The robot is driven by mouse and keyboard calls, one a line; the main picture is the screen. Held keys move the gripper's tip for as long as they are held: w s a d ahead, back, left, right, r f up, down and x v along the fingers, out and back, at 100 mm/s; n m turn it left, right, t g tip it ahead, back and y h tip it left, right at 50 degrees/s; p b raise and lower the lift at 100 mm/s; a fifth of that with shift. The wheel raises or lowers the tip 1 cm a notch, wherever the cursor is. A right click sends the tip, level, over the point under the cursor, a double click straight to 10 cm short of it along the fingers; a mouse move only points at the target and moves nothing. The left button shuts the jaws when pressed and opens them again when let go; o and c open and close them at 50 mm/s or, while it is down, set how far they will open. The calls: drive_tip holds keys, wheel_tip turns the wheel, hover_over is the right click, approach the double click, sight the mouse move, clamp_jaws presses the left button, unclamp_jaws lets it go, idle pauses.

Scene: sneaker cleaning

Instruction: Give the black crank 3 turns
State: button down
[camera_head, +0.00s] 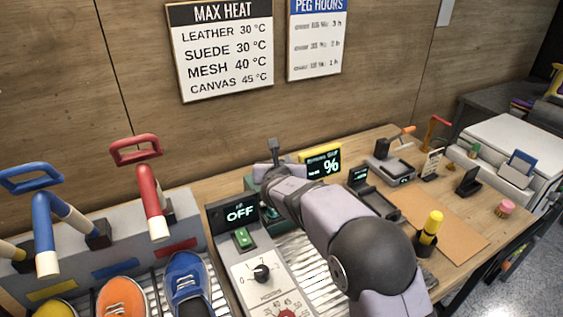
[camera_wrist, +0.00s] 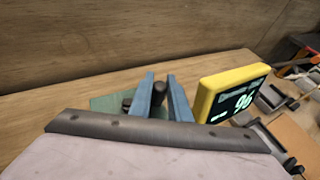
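The black crank's dark upright handle (camera_wrist: 159,92) stands between the two blue fingers of my gripper (camera_wrist: 160,88) in the wrist view. The fingers lie close on both sides of it, but I cannot tell whether they press on it. A green box (camera_wrist: 103,104) sits just behind and left of the fingers. In the head view my arm hides most of the crank and the fingertips. A small dark upright piece (camera_head: 273,150) shows above the wrist there. A yellow-framed display (camera_head: 321,161) stands right of the gripper; it also shows close to the right finger in the wrist view (camera_wrist: 229,92).
A control panel (camera_head: 240,270) reading OFF stands left of my arm. A grey rack (camera_head: 62,254) with red and blue handles and several shoes is at the left. A brown mat (camera_head: 447,228) and small items lie right. The wooden wall is close behind.

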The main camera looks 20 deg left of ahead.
drive_tip(key=shift+s+r+p, duration=0.1)
drive_tip(key=shift+p, duration=0.35)
drive_tip(key=m+h+p, duration=0.1)
drive_tip(key=s+m+h+p, duration=0.1)
drive_tip(key=h+p, duration=0.1)
drive_tip(key=shift+r+m+t, duration=0.15)
drive_tip(key=shift+m+t, duration=0.15)
drive_tip(key=m+h+p, duration=0.1)
drive_tip(key=s+m+h+p, duration=0.1)
drive_tip(key=h+p, duration=0.1)
drive_tip(key=shift+d+m, duration=0.2)
drive_tip(key=shift+m, duration=0.2)
drive_tip(key=shift+s+f+m+h+p, duration=0.15)
drive_tip(key=shift+m+h+p, duration=0.05)
drive_tip(key=shift+m+h, duration=0.3)
drive_tip(key=shift+s+f+m+h+p, duration=0.1)
drive_tip(key=shift+s+m+h+p, duration=0.1)
drive_tip(key=shift+m+h, duration=0.3)
drive_tip(key=shift+g+h, duration=0.4)
drive_tip(key=shift+g, duration=0.1)
drive_tip(key=c, duration=1.7)
unclamp_jaws()
drive_tip(key=shift+o, duration=0.2)
